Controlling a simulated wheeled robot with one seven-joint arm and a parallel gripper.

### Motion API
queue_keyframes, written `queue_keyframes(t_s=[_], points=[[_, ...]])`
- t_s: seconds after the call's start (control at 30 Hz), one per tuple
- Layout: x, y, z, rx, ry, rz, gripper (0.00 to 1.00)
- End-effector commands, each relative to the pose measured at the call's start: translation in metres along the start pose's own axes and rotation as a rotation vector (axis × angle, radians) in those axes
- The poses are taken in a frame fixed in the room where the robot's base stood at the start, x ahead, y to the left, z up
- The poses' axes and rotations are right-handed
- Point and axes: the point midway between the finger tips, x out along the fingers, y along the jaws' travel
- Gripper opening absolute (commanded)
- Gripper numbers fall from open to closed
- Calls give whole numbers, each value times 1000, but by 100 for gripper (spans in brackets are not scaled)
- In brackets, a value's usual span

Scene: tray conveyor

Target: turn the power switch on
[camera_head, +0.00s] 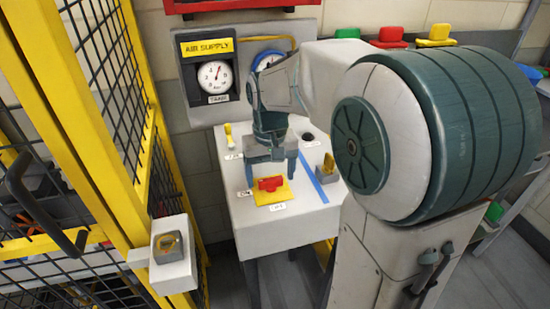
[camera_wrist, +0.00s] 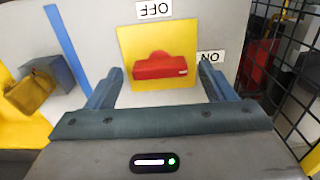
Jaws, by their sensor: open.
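The power switch is a red knob (camera_head: 270,183) on a square yellow plate (camera_head: 284,194), set on the white top of a stand. In the wrist view the red knob (camera_wrist: 160,68) lies crosswise on the yellow plate (camera_wrist: 186,31), with a small pale mark at its right end, on the side of the ON label (camera_wrist: 211,57). The OFF label (camera_wrist: 154,9) is above the plate there. My gripper (camera_head: 271,170) is over the stand near the switch. Its open fingers (camera_wrist: 162,86) are on either side of the plate's lower part in the wrist view, with nothing between them touching the knob visibly.
A yellow-and-grey lever block (camera_head: 327,170) and a blue strip (camera_head: 314,180) are right of the switch. A yellow-tipped lever (camera_head: 229,138) and a dark hole (camera_head: 308,137) are behind. A gauge panel (camera_head: 207,74) is on the wall. A yellow mesh fence (camera_head: 140,100) borders the left.

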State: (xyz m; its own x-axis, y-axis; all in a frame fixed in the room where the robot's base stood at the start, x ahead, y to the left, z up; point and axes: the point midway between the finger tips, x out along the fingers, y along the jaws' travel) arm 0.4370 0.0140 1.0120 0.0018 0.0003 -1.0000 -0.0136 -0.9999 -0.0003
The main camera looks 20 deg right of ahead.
Motion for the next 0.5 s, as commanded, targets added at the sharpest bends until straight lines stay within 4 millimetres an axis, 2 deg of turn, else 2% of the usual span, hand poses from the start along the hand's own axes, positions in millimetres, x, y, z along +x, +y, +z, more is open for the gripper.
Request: queue_keyframes(t_s=[0.17,0.5], points=[[-28,0,-1,0,6,0,76],[-104,1,-1,3,6,0,76]])
